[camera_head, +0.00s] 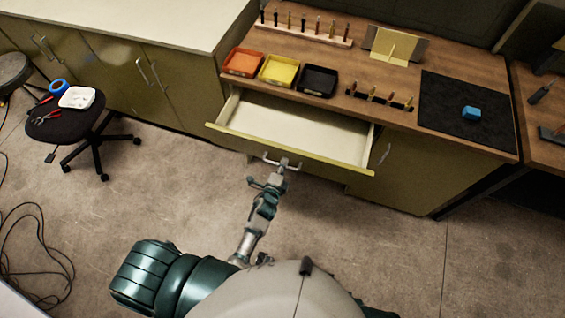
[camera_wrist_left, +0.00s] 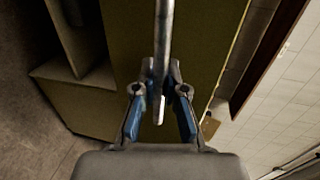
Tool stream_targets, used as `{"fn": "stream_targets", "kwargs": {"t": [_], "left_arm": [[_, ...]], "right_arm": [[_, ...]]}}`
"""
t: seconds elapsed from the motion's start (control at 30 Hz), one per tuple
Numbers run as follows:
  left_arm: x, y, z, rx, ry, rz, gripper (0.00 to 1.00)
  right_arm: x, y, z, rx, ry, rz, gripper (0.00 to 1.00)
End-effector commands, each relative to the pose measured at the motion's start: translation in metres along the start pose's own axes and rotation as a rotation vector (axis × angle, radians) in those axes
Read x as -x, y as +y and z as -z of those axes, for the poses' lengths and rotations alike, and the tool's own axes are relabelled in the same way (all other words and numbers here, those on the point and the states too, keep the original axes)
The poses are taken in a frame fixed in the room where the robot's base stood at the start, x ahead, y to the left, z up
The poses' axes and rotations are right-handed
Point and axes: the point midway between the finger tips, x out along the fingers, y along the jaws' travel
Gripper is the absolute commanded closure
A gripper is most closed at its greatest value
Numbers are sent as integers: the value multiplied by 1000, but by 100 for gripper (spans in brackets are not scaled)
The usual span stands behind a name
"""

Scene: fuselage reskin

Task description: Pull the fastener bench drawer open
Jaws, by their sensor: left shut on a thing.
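The fastener bench drawer (camera_head: 300,128) is pulled out from the bench in the head view, and its pale inside looks empty. Its yellow-green front (camera_head: 235,141) carries a bar handle (camera_head: 270,160). My left gripper (camera_head: 284,163) is at this handle, near the middle of the drawer front. In the left wrist view the grey handle bar (camera_wrist_left: 164,40) runs down between the fingers of my left gripper (camera_wrist_left: 160,95), which are shut on it. The drawer front (camera_wrist_left: 195,50) lies behind the bar. My right gripper is not in view.
The wooden bench top (camera_head: 400,75) holds an orange tray (camera_head: 243,62), a yellow tray (camera_head: 278,70), a black tray (camera_head: 317,81), tool racks and a black mat (camera_head: 450,125) with a blue block (camera_head: 471,113). A stool (camera_head: 65,120) stands left. The floor before the drawer is clear around my arm.

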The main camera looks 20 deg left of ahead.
Motion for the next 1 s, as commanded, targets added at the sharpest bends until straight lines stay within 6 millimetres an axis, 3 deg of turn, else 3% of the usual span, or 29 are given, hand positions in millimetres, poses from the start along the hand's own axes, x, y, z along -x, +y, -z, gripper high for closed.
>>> {"fn": "stream_targets", "kwargs": {"t": [0.03,0.1,0.13,0.2,0.23,0.5,0.63,1.0], "left_arm": [[1,1,10,7,16,-1,100],[1,2,10,7,16,-1,100],[1,2,10,7,16,-1,82],[1,2,9,6,15,-1,65],[1,1,8,6,14,-1,63],[1,2,2,7,11,-1,63],[10,3,1,7,10,-3,63],[87,3,7,5,11,-5,63]], "right_arm": [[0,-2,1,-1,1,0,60],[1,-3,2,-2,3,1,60],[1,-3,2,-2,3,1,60],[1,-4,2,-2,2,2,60],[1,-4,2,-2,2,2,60],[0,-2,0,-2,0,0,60],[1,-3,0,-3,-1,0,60],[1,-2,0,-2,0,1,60]]}}
